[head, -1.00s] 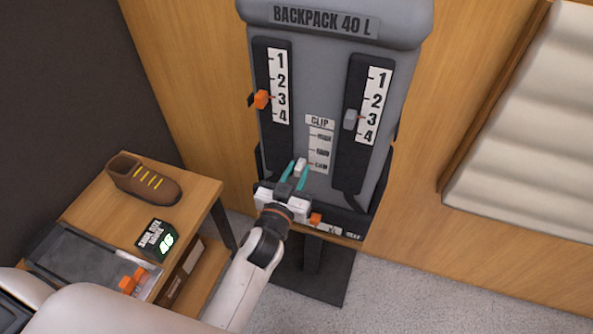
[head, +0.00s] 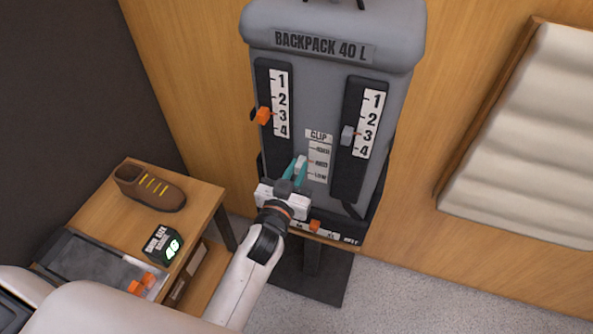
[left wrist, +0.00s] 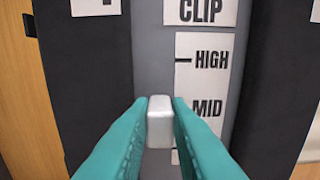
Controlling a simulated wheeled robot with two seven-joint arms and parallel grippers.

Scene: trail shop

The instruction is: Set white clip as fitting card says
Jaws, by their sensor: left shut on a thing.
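The white clip (head: 301,162) is on the front of the grey backpack (head: 330,80), left of the CLIP scale (head: 319,162) marked HIGH, MID and LOW. My left gripper (head: 295,172) is shut on the clip. The clip stands about level with MID; in the left wrist view the clip (left wrist: 160,120) sits between the teal fingers, its top near the MID line. The fingers hide its lower sides. No readable fitting card shows, and my right gripper is not in view.
An orange slider (head: 263,116) stands near 3 on the left scale, a grey slider (head: 347,134) near 3 on the right one. An orange belt slider (head: 314,226) sits below.

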